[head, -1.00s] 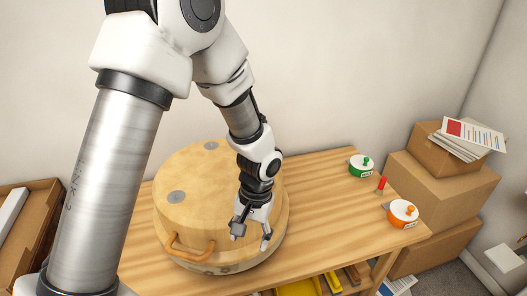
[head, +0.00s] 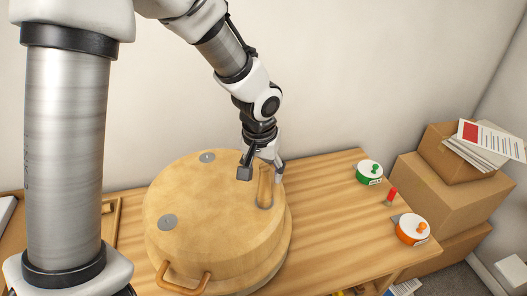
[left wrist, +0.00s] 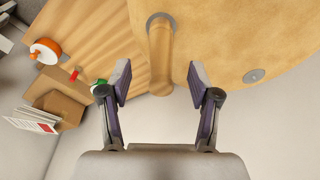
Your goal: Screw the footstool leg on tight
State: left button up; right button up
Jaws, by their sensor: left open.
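The round wooden footstool (head: 215,225) lies upside down on the workbench, with two bare round metal plates on its upper face. The wooden leg (head: 265,190) stands upright on the stool's right side; its foot sits at a metal plate, seen in the left wrist view (left wrist: 160,22). How tightly it is seated cannot be told. My left gripper (head: 262,176) is open by the leg's upper end. In the left wrist view, the leg's free end (left wrist: 160,82) lies between the spread fingers, with clear gaps on both sides. My right gripper is not in view.
The workbench (head: 330,210) is clear just right of the stool. Stacked cardboard boxes (head: 437,200) with papers on top stand beyond. A looped handle (head: 183,283) juts from the stool's front.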

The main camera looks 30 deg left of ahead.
aim_at(264, 186)
pick_arm(q)
jog(key=w+f, duration=0.1)
jog(key=f, duration=0.1)
jog(key=w+a+f, duration=0.1)
jog(key=f, duration=0.1)
jog(key=shift+w, duration=0.35)
jog(key=shift+s+d+r, duration=0.1)
jog(key=shift+s+r, duration=0.15)
jog(key=shift+s+d+r, duration=0.15)
jog(key=shift+s, duration=0.15)
jog(key=c, duration=0.5)
jog(key=shift+s, duration=0.1)
jog(key=c, duration=0.5)
grip_shut()
jog(key=shift+o, duration=0.3)
grip_release()
grip_shut()
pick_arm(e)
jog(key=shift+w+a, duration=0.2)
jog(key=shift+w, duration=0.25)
